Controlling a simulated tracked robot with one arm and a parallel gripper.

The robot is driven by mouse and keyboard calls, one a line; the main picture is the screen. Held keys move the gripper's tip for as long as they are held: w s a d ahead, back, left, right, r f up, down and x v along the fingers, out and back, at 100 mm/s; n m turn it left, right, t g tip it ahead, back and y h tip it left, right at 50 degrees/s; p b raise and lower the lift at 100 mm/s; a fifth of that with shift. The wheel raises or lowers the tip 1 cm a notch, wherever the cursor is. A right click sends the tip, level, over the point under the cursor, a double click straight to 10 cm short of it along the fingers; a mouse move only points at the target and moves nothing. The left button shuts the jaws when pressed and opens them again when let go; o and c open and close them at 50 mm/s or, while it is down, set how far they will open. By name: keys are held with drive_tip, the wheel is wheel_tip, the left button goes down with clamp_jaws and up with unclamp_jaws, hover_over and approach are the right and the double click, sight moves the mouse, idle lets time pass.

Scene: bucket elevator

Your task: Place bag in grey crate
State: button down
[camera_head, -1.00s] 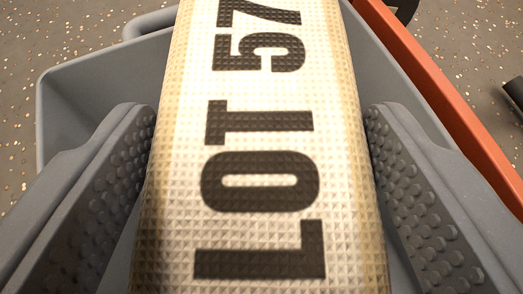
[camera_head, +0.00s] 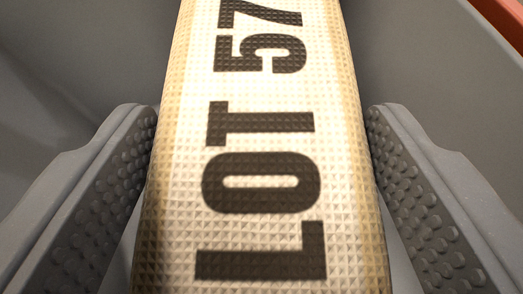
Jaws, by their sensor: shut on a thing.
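A cream woven bag (camera_head: 262,100) with black lettering "LOT 57" runs up the middle of the view, out of frame at top and bottom. My gripper (camera_head: 262,165) is shut on the bag, with one studded grey finger on each side of it. The grey crate (camera_head: 80,60) fills the background on both sides of the bag, its inner walls close around. The bag is inside or just over the crate's opening. The underside of the bag is hidden, so I cannot tell whether it touches the crate floor.
An orange-red bar (camera_head: 503,18) shows at the top right corner, beyond the crate's right side. Dark space shows between the bag and the crate walls on both sides.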

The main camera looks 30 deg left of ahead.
drive_tip(key=shift+f, duration=0.5)
drive_tip(key=shift+c, duration=1.4)
unclamp_jaws()
drive_tip(key=shift+r, duration=0.45)
drive_tip(key=p+v, duration=0.4)
drive_tip(key=v, duration=0.7)
drive_tip(key=shift+a+r, duration=0.1)
drive_tip(key=shift+s+d+r, duration=0.2)
drive_tip(key=shift+s+d, duration=0.05)
drive_tip(key=shift+s, duration=0.2)
